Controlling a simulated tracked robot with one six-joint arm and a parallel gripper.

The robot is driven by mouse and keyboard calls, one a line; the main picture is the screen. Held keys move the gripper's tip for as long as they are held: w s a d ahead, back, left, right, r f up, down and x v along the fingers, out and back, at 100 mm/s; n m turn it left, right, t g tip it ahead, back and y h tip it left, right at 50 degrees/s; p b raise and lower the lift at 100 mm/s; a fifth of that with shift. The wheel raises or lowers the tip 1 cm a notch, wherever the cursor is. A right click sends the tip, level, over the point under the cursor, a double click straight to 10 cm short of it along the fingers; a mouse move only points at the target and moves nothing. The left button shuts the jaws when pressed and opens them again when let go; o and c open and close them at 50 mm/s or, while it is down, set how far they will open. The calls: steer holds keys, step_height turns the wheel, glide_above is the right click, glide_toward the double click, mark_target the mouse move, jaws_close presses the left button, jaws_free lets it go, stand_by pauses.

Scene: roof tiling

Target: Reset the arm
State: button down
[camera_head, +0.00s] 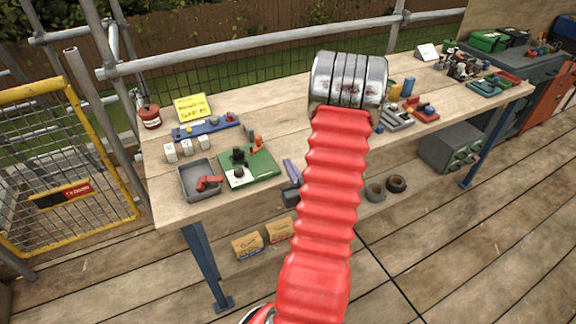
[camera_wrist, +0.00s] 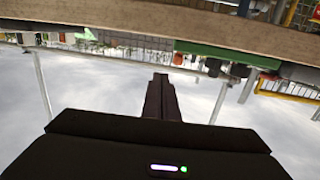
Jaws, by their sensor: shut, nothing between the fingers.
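My arm, in a red ribbed sleeve, rises through the middle of the head view and ends in a grey metal joint in front of the workbench (camera_head: 265,112). My gripper (camera_wrist: 160,78) shows in the wrist view as two dark fingers pressed together, with nothing between them. In the head view the fingers are hidden behind the arm. The wrist view looks upside down, with the wooden bench edge (camera_wrist: 130,16) across its top and pale sky below. The fingertips point towards that edge and appear apart from it.
The bench carries a grey tray (camera_head: 199,181), a green board (camera_head: 249,168), a blue rail (camera_head: 207,127), a red bottle (camera_head: 148,113) and a yellow sign (camera_head: 193,107). More parts lie at right. A scaffold rail (camera_head: 250,48) runs behind; a yellow gate (camera_head: 65,165) stands left. Open decking lies front right.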

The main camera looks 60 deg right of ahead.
steer(key=shift+w, duration=0.1)
stand_by(0.4)
steer(key=shift+n+g+y, duration=0.5)
steer(key=shift+n+y, duration=0.4)
steer(key=w, duration=0.2)
steer(key=w+a+r, duration=0.2)
steer(key=w, duration=0.1)
steer(key=shift+w+a+r, duration=0.15)
steer(key=shift+w+r, duration=0.1)
steer(key=shift+w, duration=0.1)
steer(key=w+a+r+n+g+y, duration=0.1)
steer(key=w+a+r+g+y, duration=0.1)
steer(key=w+a+r, duration=0.45)
steer(key=w+a+r+n+g+y, duration=0.1)
steer(key=a+r, duration=0.2)
steer(key=a, duration=0.6)
steer(key=s+a+r+n+g+y, duration=0.1)
steer(key=s+a+r, duration=0.1)
steer(key=s+a, duration=0.3)
steer(key=s+a+r+n+g+y, duration=0.1)
steer(key=s+a, duration=0.5)
steer(key=a, duration=0.7)
steer(key=s+a+r+n+g+y, duration=0.1)
steer(key=s+a+r+g+y, duration=0.1)
steer(key=a, duration=0.7)
steer(key=s+r+y, duration=0.1)
steer(key=s+r, duration=0.1)
steer(key=s, duration=0.1)
steer(key=shift+s+r, duration=0.25)
steer(key=shift+r, duration=0.15)
